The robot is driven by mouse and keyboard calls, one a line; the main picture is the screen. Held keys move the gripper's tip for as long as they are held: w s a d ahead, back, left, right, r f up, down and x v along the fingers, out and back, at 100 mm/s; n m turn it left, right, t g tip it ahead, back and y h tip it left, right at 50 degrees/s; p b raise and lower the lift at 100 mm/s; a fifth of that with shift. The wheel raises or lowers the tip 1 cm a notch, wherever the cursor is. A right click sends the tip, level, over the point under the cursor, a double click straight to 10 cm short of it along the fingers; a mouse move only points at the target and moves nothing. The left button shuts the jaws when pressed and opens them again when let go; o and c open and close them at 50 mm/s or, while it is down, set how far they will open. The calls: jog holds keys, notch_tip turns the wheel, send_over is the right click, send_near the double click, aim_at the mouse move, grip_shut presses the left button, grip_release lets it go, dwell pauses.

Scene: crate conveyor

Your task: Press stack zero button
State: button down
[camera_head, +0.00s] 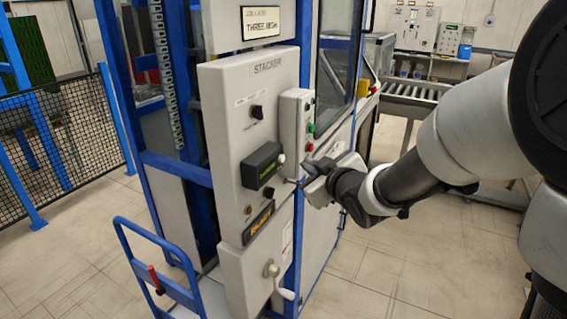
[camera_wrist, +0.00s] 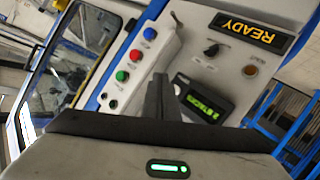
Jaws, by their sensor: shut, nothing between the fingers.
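The stacker's narrow control box (camera_head: 294,125) carries a small column of buttons, with green and red ones showing in the head view. In the turned wrist view the box shows a blue button (camera_wrist: 150,33), a red button (camera_wrist: 136,55), a green button (camera_wrist: 122,76) and small black controls (camera_wrist: 113,104). I cannot read which one is stack zero. My gripper (camera_head: 293,181) is shut and empty near the lower end of this box. In the wrist view its closed fingers (camera_wrist: 162,92) point at the panel between the buttons and the display. I cannot tell whether they touch anything.
The stacker panel (camera_head: 225,95) has a green-lit display (camera_head: 262,166), a black knob (camera_head: 257,112), a "Ready" sign (camera_head: 258,222) and a crank handle (camera_head: 272,268). A blue trolley (camera_head: 180,293) stands below left. A roller conveyor (camera_head: 410,91) lies behind my arm.

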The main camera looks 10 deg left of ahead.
aim_at(282, 158)
jog(key=shift+w+a+b, duration=0.25)
jog(key=shift+a+b, duration=0.2)
jog(key=shift+a, duration=0.3)
jog(key=shift+w+a+b, duration=0.25)
jog(key=shift+a+b, duration=0.2)
jog(key=shift+a, duration=0.25)
dwell(1.0)
jog(key=shift+w+a+b, duration=0.15)
jog(key=shift+a+b, duration=0.25)
jog(key=shift+b, duration=0.1)
jog(key=shift+w+a+b, duration=0.15)
jog(key=shift+a+b, duration=0.25)
jog(key=shift+b, duration=0.05)
dwell(0.7)
jog(key=shift+d, duration=0.1)
jog(key=shift+s+d+p, duration=0.3)
jog(key=shift+d+p, duration=0.05)
jog(key=shift+d, duration=0.35)
